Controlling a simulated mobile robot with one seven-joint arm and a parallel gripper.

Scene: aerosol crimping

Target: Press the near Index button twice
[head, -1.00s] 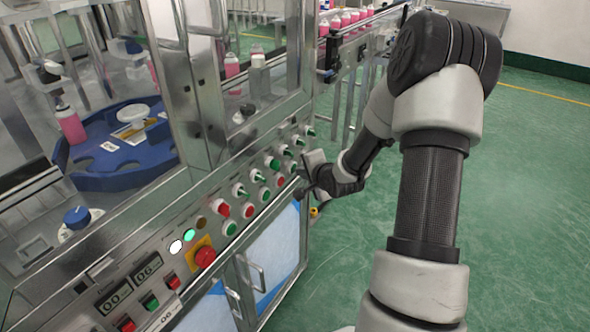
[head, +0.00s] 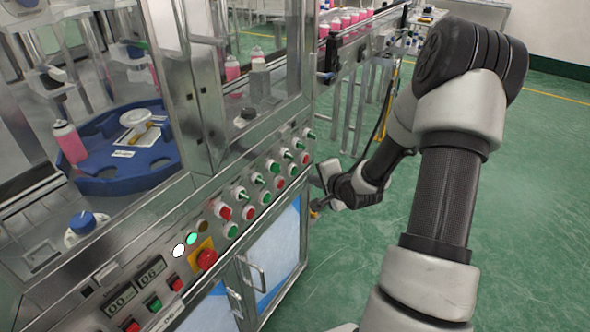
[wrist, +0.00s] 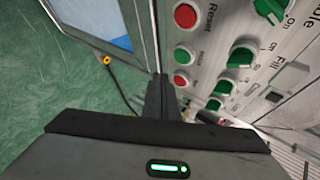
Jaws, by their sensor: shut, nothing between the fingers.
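A row of round red and green push buttons (head: 248,212) runs along the lower edge of the machine's slanted panel in the head view. Their labels are too small there to tell which is the near Index button. In the wrist view a red button (wrist: 185,16) is labelled Reset; further buttons below it have labels I cannot read clearly. My gripper (head: 316,204) is off the panel's right end, in front of the cabinet corner. In the wrist view its fingers (wrist: 160,92) are together, with nothing between them, left of the lower red button (wrist: 181,81) and apparently touching no button.
Green selector knobs (wrist: 239,58) sit above the buttons. A red emergency stop (head: 206,259) on a yellow plate stands toward the near end. Cabinet doors with handles (head: 258,275) lie below. The green floor to the right is clear.

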